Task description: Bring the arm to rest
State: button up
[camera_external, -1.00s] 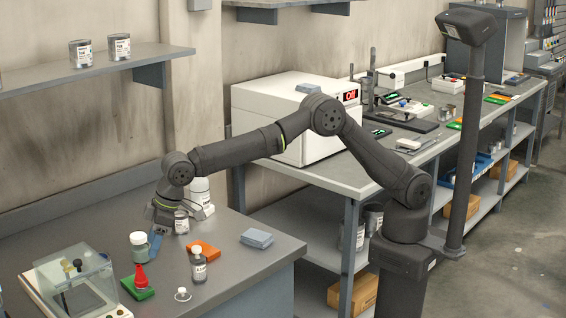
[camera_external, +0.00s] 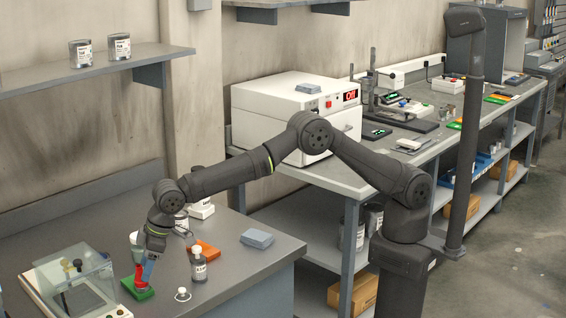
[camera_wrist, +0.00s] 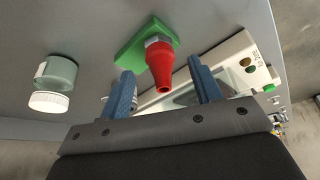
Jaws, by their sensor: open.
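My gripper (camera_wrist: 165,92) is open, with its two blue fingers apart and nothing held between them. In the external view my gripper (camera_external: 148,268) hangs low over the left bench, close to a red-capped piece (camera_external: 138,277) on a green pad (camera_external: 140,292). In the wrist view the red nozzle (camera_wrist: 160,68) shows between and beyond the fingertips; I cannot tell whether either finger touches it. The arm reaches across from its pedestal on the right.
A pale green jar with a white lid (camera_wrist: 58,80) stands beside the gripper. A balance with a clear cover (camera_external: 75,280) is at left. A labelled bottle (camera_external: 198,266), an orange pad (camera_external: 206,250) and a grey-blue box (camera_external: 257,238) are on the bench.

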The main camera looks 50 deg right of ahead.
jog(key=x, duration=0.4)
jog(key=shift+f, duration=0.1)
notch_tip(320, 180, up, 3)
jog(key=shift+r, duration=0.6)
